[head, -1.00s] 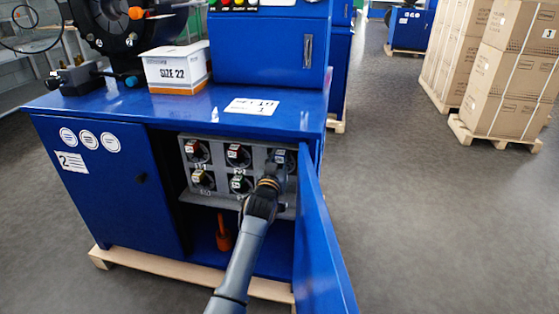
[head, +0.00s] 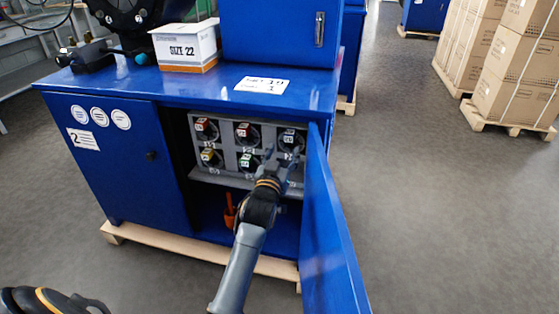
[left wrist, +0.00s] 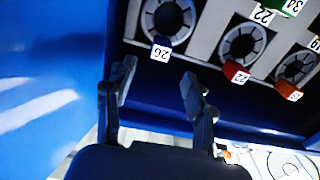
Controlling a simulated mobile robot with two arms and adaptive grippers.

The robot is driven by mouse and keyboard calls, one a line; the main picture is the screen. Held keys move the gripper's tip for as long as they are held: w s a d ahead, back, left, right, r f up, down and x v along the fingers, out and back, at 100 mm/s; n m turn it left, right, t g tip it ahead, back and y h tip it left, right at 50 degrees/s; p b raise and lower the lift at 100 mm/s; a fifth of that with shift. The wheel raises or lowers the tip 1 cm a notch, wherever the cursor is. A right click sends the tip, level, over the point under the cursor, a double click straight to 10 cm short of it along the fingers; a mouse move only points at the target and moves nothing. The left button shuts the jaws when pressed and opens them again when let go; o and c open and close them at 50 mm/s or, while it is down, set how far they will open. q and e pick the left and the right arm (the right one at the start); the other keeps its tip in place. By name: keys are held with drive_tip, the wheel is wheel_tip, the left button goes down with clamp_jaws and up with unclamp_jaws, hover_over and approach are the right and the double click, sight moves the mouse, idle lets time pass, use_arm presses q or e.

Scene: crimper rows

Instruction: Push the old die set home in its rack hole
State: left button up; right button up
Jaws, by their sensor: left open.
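The grey die rack (head: 227,150) stands in the open blue cabinet, with round dark die sets in two rows. The die set with the blue 26 tag (head: 291,139) is in the upper right hole; it also shows in the left wrist view (left wrist: 168,20). I cannot tell how deep it sits. My left gripper (head: 282,163) is in front of the rack's right end, just below that die set. In the left wrist view its two fingers (left wrist: 158,76) are apart with nothing between them. It hides the lower right hole in the head view. My right gripper is not in view.
The open blue door (head: 332,225) stands close to the right of my left arm. Below the rack is an orange-handled object (head: 230,212). A SIZE 22 box (head: 186,48) is on the cabinet top. Grey floor to the right is clear up to the pallet of cartons (head: 515,75).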

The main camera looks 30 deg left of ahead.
use_arm(q)
drive_tip(key=v, duration=0.3)
drive_tip(key=shift+s+r, duration=0.1)
drive_tip(key=shift+s, duration=0.3)
